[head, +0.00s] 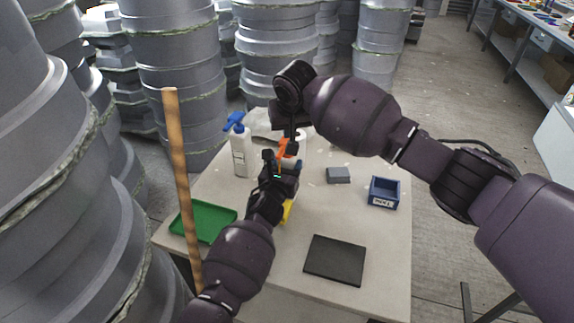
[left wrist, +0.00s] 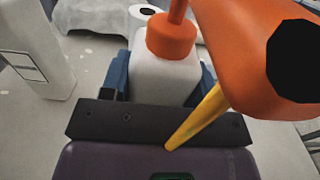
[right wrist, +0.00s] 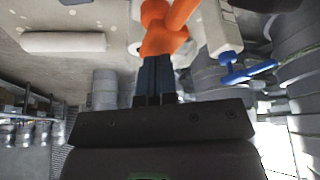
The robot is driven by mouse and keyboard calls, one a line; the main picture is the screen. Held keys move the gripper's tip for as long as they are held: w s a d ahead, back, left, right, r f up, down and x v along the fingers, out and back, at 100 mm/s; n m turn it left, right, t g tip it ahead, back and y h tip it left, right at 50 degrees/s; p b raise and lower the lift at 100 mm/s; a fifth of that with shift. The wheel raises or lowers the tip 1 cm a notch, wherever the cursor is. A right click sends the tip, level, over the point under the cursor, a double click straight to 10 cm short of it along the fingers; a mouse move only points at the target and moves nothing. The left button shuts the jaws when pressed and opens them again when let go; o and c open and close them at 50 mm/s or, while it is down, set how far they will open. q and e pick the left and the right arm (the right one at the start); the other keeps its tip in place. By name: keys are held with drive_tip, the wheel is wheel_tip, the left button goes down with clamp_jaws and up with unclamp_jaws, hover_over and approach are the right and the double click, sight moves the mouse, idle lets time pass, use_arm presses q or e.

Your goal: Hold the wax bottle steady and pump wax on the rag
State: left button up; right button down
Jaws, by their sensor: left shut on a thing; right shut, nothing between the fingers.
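The wax bottle is a white bottle (left wrist: 165,78) with an orange pump (left wrist: 172,36). My left gripper (head: 283,165) is shut around its body, with a blue finger on each side in the left wrist view. The bottle looks upright on the table. My right gripper (head: 291,147) is above it, shut and empty, its fingertips at the orange pump head (right wrist: 160,38); whether they touch is unclear. In the left wrist view the spout looms close, with a yellow strip (left wrist: 200,115) below it. A yellow patch (head: 288,211), possibly the rag, is mostly hidden by my left gripper.
On the table (head: 230,270) are a white bottle with a blue pump (head: 240,155), a green tray (head: 203,222), a black pad (head: 335,259), a grey block (head: 338,175) and a blue bin (head: 384,192). A wooden post (head: 176,170) stands at the left. Grey moulds (head: 170,60) are stacked behind.

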drive_tip(key=shift+f, duration=0.9)
drive_tip(key=shift+r, duration=1.9)
drive_tip(key=shift+f, duration=0.35)
drive_tip(key=shift+f, duration=1.55)
drive_tip(key=shift+r, duration=1.9)
